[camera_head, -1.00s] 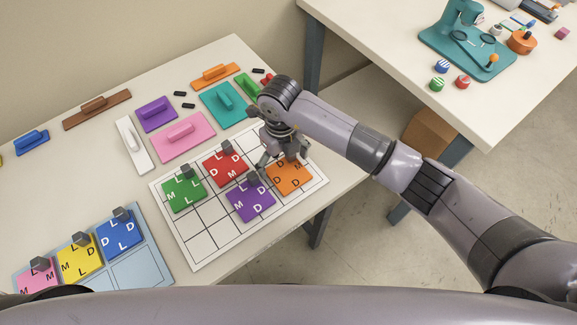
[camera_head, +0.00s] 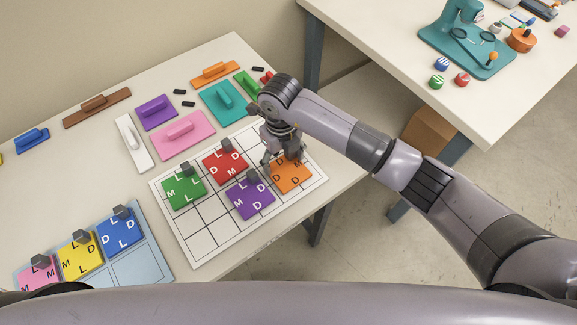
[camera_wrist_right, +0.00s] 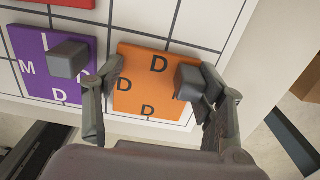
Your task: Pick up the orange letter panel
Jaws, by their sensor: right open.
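The orange letter panel (camera_head: 291,177) lies on the white grid board (camera_head: 212,238) at its right end. It carries dark letters and a grey knob. In the right wrist view the orange panel (camera_wrist_right: 150,82) lies between my right gripper's fingers, with its grey knob (camera_wrist_right: 191,82) close to the right finger. My right gripper (camera_head: 282,157) is open and low over the panel. In the right wrist view the right gripper (camera_wrist_right: 155,100) has its fingers spread and holds nothing. Whether a finger touches the knob cannot be told. My left gripper is not seen.
Green (camera_head: 184,191), red (camera_head: 225,167) and purple (camera_head: 250,200) letter panels share the board; the purple one is close to the left finger. A light blue tray (camera_head: 140,270) holds pink, yellow and blue panels. Coloured handled blocks lie behind. A second table (camera_head: 390,40) stands right.

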